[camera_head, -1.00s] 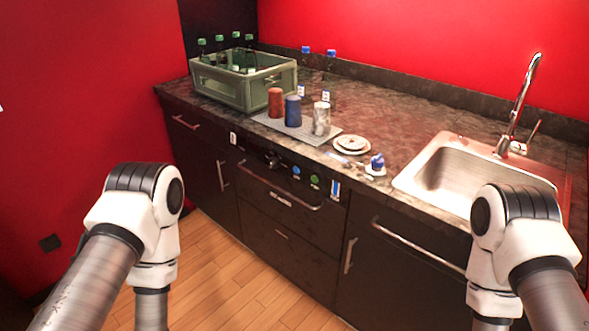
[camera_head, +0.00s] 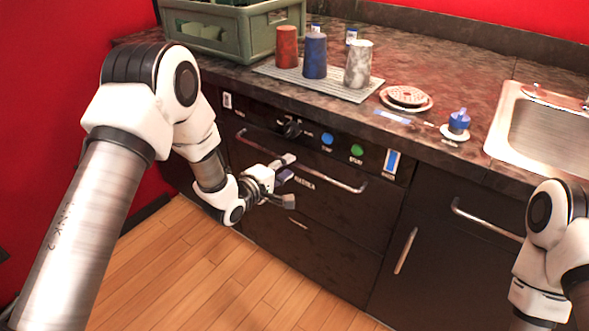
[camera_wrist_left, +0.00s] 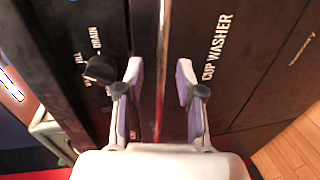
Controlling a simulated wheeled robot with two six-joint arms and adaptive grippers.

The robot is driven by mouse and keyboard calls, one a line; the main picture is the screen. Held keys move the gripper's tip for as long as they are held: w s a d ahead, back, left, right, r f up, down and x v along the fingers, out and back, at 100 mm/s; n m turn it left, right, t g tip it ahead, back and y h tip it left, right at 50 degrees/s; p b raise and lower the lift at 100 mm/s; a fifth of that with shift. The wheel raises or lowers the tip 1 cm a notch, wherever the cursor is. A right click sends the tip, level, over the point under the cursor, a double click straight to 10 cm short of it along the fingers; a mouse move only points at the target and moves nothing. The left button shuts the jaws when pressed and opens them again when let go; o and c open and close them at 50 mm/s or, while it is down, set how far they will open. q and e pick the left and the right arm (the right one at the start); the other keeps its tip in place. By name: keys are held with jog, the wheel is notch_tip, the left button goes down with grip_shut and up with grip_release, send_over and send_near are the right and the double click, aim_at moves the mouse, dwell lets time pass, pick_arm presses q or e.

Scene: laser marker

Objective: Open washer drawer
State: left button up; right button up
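The washer drawer (camera_head: 330,215) is a dark front panel under the counter, and it looks shut. Its long metal handle (camera_head: 340,183) runs across the top of the panel. My left gripper (camera_head: 290,180) is at the middle of the handle and hides part of it. In the left wrist view, the open fingers of the left gripper (camera_wrist_left: 160,78) stand on either side of the handle bar (camera_wrist_left: 163,40), with gaps to both sides. The panel there reads "CUP WASHER" (camera_wrist_left: 216,48). My right gripper is not in view; only part of the right arm shows.
A control strip with a knob (camera_head: 292,129), a blue button (camera_head: 327,138) and a green button (camera_head: 357,150) lies above the handle. Cups stand on a grey mat (camera_head: 300,80) on the counter. A green crate (camera_head: 235,35) and a sink (camera_head: 550,130) flank them. Wooden floor is clear in front.

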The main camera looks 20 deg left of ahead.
aim_at(294, 164)
pick_arm(q)
jog(key=x, duration=0.4)
jog(key=shift+f, duration=0.1)
jog(key=shift+c, duration=0.3)
grip_shut()
jog(key=shift+s, duration=0.1)
